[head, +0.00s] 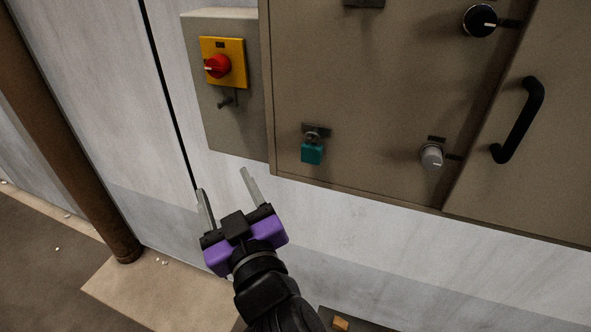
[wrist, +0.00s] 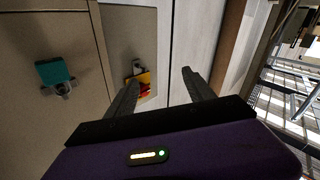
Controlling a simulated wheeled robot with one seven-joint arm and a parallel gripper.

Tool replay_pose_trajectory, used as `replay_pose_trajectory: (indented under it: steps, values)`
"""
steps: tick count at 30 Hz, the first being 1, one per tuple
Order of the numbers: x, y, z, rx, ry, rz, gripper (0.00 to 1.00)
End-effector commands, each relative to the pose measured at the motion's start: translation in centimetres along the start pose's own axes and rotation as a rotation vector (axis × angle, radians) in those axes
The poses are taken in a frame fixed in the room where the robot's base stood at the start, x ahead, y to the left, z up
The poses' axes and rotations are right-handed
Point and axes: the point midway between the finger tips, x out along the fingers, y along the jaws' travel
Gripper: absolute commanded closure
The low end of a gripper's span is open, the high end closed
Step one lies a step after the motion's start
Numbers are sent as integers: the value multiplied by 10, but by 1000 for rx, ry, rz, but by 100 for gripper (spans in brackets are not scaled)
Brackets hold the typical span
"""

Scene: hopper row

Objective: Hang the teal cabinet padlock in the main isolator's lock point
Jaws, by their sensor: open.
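The teal padlock (head: 312,153) hangs from a small fitting on the lower left of the large beige cabinet. It also shows at the left of the wrist view (wrist: 53,71), turned over. The main isolator (head: 224,64) is a yellow plate with a red knob on a grey box left of the cabinet. A small lock point (head: 226,101) sticks out below the plate. In the wrist view the isolator (wrist: 144,84) is partly behind one finger. My gripper (head: 223,190) is open and empty, below the isolator box and to the lower left of the padlock, touching neither.
The cabinet (head: 380,120) carries a black knob (head: 480,20), a grey knob (head: 432,156) and a black door handle (head: 519,119). A brown pipe (head: 75,140) stands at the left. The wall below the cabinet is bare. A small orange object (head: 341,323) lies low at the bottom.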

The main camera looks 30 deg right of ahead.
Motion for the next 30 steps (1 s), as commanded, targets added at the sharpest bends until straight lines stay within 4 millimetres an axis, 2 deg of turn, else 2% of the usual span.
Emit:
replay_pose_trajectory:
  steps: [1,4,6,8,10,12,15,18,23,30]
  values:
    - [13,7,-17,7,-5,55,38]
    - [28,30,-38,35,-49,196,38]
    - [31,52,-48,75,-90,318,38]
    - [27,69,-50,113,-131,421,38]
    - [18,87,-42,158,-183,533,38]
    - [4,100,-24,191,-243,627,38]
    - [-13,113,-6,237,-299,722,38]
    - [-21,118,3,273,-327,764,38]
    - [-16,125,8,290,-331,772,38]
    - [8,147,22,288,-332,771,38]
